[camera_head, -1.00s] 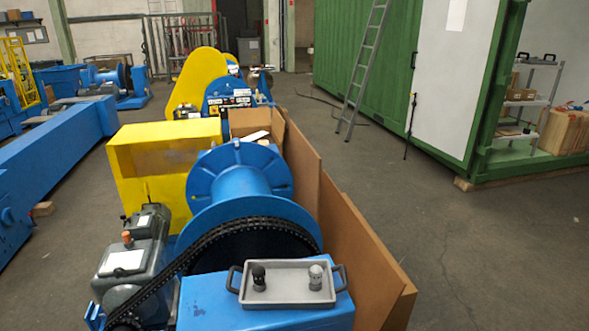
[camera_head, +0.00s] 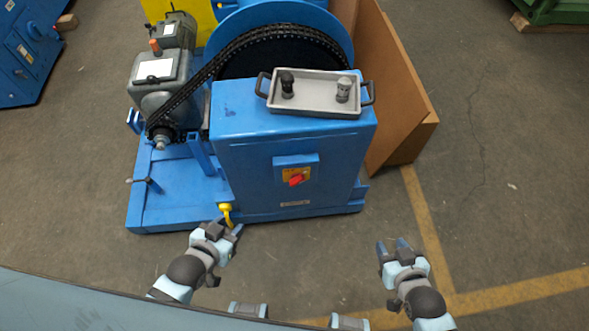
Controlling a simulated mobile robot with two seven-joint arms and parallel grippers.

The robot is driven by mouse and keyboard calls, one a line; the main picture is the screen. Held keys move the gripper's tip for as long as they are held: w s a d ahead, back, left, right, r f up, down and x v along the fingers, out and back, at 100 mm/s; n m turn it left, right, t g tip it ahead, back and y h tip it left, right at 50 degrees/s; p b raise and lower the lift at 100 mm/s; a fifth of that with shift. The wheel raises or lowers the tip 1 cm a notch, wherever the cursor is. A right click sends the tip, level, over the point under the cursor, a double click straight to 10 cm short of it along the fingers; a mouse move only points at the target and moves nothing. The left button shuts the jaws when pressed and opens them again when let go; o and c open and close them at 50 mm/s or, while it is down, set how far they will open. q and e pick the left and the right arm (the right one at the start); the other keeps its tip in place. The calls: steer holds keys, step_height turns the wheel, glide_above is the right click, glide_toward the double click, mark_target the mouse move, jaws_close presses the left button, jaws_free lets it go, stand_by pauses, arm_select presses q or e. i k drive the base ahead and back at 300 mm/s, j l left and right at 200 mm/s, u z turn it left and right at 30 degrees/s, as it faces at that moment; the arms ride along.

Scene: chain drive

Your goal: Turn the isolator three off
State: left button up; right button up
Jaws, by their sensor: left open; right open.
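A rotary isolator with a red knob (camera_head: 296,180) on a yellow plate sits on the front face of the blue cabinet (camera_head: 240,150). The knob looks tilted. The lettering on the plate is too small to read, so I cannot tell its number. My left gripper (camera_head: 231,226) is open, below and left of the isolator, close to a yellow hook-shaped part (camera_head: 226,213) at the cabinet's lower left. I cannot tell whether they touch. My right gripper (camera_head: 393,245) is open and empty over the floor, below and right of the isolator.
A grey tray (camera_head: 315,107) with a black and a grey knobbed piece stands on the cabinet. A chain (camera_head: 200,80) and motor (camera_head: 157,85) are at the left. A brown board (camera_head: 395,100) leans at the right. Another blue machine (camera_head: 30,50) stands far left.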

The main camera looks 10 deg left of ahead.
mark_target(297, 179)
steer(key=i+l+u, duration=0.15)
steer(key=l+u, duration=0.15)
steer(key=l, duration=0.95)
steer(key=l+u, duration=0.35)
steer(key=l, duration=0.9)
